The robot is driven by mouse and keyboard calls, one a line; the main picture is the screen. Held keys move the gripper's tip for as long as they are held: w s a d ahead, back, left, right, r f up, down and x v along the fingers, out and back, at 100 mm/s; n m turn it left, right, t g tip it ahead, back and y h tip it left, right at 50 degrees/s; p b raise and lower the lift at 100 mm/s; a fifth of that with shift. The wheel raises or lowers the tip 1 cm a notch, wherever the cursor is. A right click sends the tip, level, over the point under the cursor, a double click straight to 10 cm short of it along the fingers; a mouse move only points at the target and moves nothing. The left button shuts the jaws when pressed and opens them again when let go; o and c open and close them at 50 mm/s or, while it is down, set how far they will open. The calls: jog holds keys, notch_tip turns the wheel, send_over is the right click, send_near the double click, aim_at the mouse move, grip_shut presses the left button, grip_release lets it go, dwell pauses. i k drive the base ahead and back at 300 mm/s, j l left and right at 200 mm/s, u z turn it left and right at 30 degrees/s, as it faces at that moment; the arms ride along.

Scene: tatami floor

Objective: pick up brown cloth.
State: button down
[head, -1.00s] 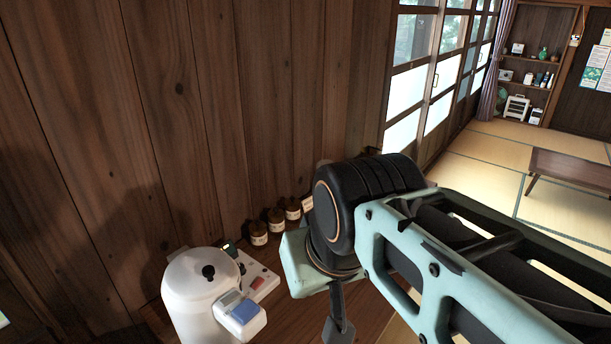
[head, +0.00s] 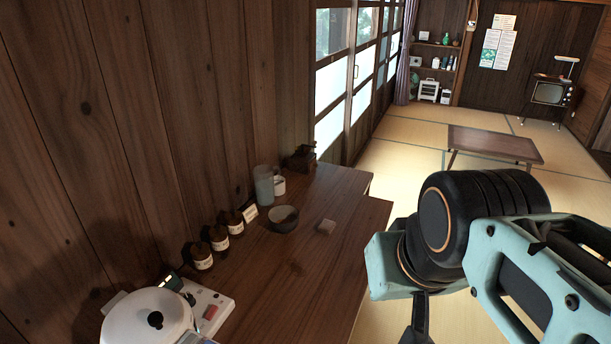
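My gripper (head: 418,322) shows only in part at the bottom of the head view, below the dark wrist joint. It hangs off the right side of the counter, to the right of and nearer than the pale brown piece. Its fingertips are cut off by the frame edge, so its opening and anything in it are hidden.
On the counter (head: 290,268) are a bowl (head: 284,222), a clear container (head: 264,186), a white mug (head: 279,184), several brown jars (head: 219,238) and a white pot (head: 147,325). A low table (head: 492,142) stands on open tatami behind. A wooden wall bounds the left.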

aim_at(327, 227)
jog(key=i+l+u, duration=0.1)
jog(key=u, duration=1.25)
jog(key=l+u, duration=0.6)
jog(key=u, duration=0.2)
jog(key=l+u, duration=0.25)
jog(key=l, duration=0.15)
jog(key=k+l+u, duration=0.2)
jog(key=l, duration=0.15)
jog(key=l+u, duration=0.25)
jog(key=l, duration=0.15)
jog(key=k+l+u, duration=0.2)
jog(key=k+l, duration=0.15)
jog(key=l, duration=0.25)
jog(key=k+l+u, duration=0.1)
jog(key=l, duration=0.3)
jog(key=k+l, duration=0.25)
jog(key=k+l+u, duration=0.1)
jog(key=l, duration=0.4)
jog(key=k, duration=0.05)
